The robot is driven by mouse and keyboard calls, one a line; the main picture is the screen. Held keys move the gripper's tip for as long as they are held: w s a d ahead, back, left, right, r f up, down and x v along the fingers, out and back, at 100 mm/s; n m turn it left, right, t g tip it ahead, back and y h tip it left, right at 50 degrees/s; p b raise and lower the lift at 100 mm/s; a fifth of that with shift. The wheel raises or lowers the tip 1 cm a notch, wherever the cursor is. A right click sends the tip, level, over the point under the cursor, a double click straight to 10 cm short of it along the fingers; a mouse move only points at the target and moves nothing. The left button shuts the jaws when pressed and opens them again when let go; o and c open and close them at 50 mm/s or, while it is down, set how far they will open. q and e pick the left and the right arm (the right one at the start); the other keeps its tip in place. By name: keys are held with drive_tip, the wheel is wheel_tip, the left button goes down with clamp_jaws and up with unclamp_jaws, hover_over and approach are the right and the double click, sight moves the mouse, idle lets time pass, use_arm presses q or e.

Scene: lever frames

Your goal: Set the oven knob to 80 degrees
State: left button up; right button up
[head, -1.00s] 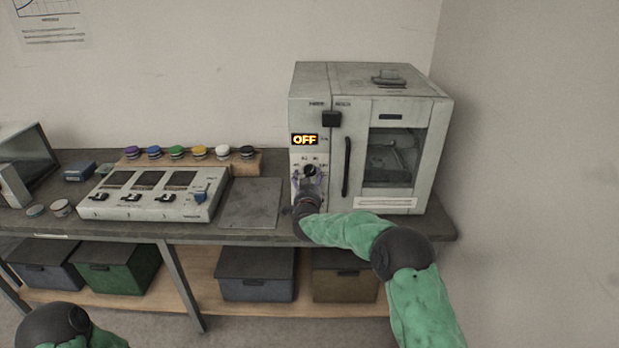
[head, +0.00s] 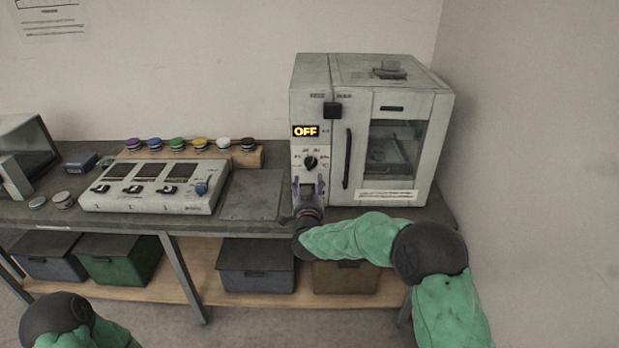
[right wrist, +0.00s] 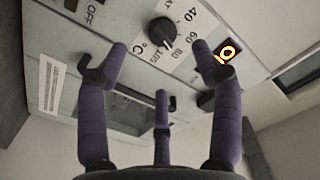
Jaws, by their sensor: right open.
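The oven (head: 405,135) stands at the right end of the bench with its door closed. Its black knob (head: 310,163) sits on the left panel, under a lit display (head: 305,131) that reads OFF. In the right wrist view the knob (right wrist: 163,34) is at top centre, with printed 40 and 60 beside it; I cannot read its pointer surely. My right gripper (head: 308,184) is open and empty, just below and in front of the knob, apart from it. Its purple fingers (right wrist: 160,65) are spread in the right wrist view. My left gripper is out of view.
A grey plate (head: 252,195) lies on the bench left of the oven. A panel with several sliders (head: 150,190) is farther left, before a row of coloured knobs (head: 190,146). Lidded bins (head: 255,268) sit on the shelf below. A wall closes the right side.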

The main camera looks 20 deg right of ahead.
drive_tip(key=shift+v, duration=1.5)
drive_tip(key=s+a+f+n+g+y, duration=0.1)
drive_tip(key=s+a+f+g+y, duration=0.3)
drive_tip(key=f, duration=0.6)
drive_tip(key=s+d+f+n+g+p, duration=0.1)
drive_tip(key=s+f+n+g, duration=0.1)
drive_tip(key=s+f, duration=0.6)
drive_tip(key=s+a+f+n+g+y, duration=0.1)
drive_tip(key=s+a+f+g+y, duration=0.15)
drive_tip(key=f, duration=0.95)
drive_tip(key=s+a+f+g, duration=0.1)
drive_tip(key=s+f+g, duration=0.1)
drive_tip(key=s, duration=0.7)
drive_tip(key=s+a+f+g+y+p, duration=0.1)
drive_tip(key=s+a+f+g, duration=0.1)
drive_tip(key=s, duration=0.7)
drive_tip(key=s+a+f+n+g+y, duration=0.1)
drive_tip(key=s+f+g, duration=0.3)
drive_tip(key=s, duration=0.5)
drive_tip(key=shift+x, duration=0.9)
drive_tip(key=shift+s+d+g+y, duration=0.1)
drive_tip(key=shift+g+y, duration=0.15)
